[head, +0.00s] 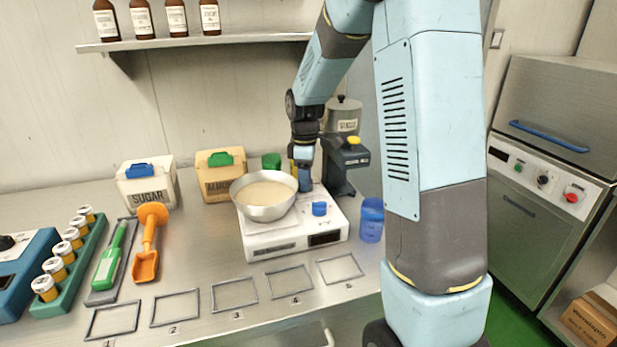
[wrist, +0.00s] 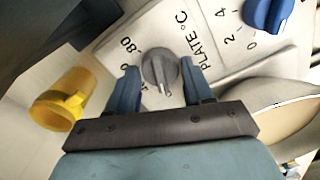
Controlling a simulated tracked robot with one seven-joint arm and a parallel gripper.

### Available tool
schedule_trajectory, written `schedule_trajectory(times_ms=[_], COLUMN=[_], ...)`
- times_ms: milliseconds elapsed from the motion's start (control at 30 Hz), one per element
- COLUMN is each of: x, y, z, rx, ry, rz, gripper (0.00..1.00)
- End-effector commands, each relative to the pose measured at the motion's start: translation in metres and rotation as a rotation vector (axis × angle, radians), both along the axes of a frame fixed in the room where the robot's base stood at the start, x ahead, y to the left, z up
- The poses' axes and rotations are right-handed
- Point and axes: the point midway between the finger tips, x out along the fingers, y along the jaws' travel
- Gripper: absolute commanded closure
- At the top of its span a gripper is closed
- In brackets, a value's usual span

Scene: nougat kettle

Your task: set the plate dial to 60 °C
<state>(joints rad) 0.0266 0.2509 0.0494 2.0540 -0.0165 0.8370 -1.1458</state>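The plate dial (wrist: 159,72) is a grey knob on the white hotplate (wrist: 215,45), beside the print "PLATE °C". An "80" shows above left of it; other numbers are partly hidden by a finger. A pale pointer mark is at its lower edge, toward my palm. My gripper (wrist: 162,84) is open, one blue finger on each side of the dial, with visible gaps. In the head view my gripper (head: 303,180) is at the hotplate's (head: 290,238) back right, beside the bowl; the dial cannot be made out there.
A steel bowl (head: 265,212) of pale mix sits on the hotplate, close to my gripper. A blue knob (head: 319,208) is in front, and a dark machine (head: 345,165) stands behind right. A blue cup (head: 371,222) is at the right.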

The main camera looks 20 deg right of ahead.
Motion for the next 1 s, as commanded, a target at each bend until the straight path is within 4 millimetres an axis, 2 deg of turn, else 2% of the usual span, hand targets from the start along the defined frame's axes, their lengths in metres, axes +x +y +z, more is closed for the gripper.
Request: schedule_trajectory(times_ms=[33, 367, 400, 667, 1000], x=[0.0, 0.0, 0.0, 0.001, 0.002], y=[0.0, -0.001, -0.011, -0.002, 0.0], z=[0.0, 0.0, 0.0, 0.001, 0.001], rx=[0.0, 0.0, 0.0, -0.001, 0.001], ry=[0.0, -0.001, -0.001, -0.004, -0.006], rz=[0.0, -0.001, -0.003, -0.04, -0.261], gripper=[0.54, 0.85, 0.85, 0.85, 0.86])
